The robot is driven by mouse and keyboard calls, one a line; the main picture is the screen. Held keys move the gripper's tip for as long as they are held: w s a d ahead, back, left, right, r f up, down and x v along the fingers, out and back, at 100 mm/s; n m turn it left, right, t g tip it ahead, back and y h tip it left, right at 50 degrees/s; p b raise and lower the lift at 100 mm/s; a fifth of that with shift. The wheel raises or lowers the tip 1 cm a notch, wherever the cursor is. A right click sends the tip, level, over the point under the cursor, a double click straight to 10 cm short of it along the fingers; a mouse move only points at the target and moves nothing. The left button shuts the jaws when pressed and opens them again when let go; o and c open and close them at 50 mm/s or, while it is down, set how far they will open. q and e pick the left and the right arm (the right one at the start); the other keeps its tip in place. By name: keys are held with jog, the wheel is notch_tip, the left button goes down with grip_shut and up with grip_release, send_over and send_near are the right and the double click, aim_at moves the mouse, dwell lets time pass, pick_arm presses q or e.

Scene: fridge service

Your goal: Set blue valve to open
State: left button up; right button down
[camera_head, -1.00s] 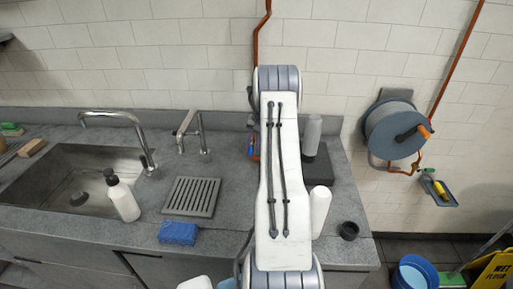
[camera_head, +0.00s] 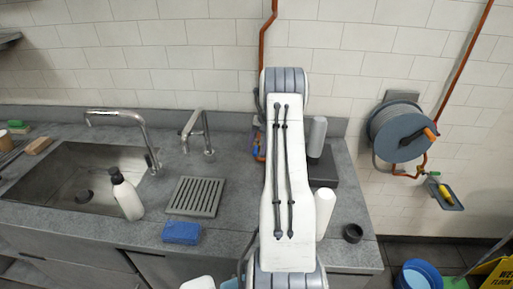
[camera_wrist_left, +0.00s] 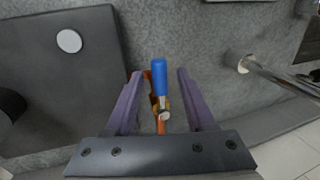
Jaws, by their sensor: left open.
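The blue valve has a blue lever handle (camera_wrist_left: 159,76) in the left wrist view, pointing up the picture from a metal and orange-brown fitting on a copper pipe. In the head view a small blue bit of the valve (camera_head: 256,152) shows just left of my white arm. My left gripper (camera_wrist_left: 160,73) is open, with one purple-grey finger on each side of the handle and visible gaps on both sides. In the head view my own arm hides this gripper. My right gripper is not in view.
Near the arm stand a grey cylinder (camera_head: 317,137), a white cylinder (camera_head: 324,212) and a dark slab (camera_head: 324,171). A tap (camera_head: 200,135) and drain grate (camera_head: 196,197) lie left, beside the sink (camera_head: 60,185). A hose reel (camera_head: 400,132) hangs on the right wall.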

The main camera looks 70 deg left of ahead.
pick_arm(q)
jog(key=b+v, duration=0.2)
jog(key=v, duration=0.8)
jog(key=shift+r, duration=0.25)
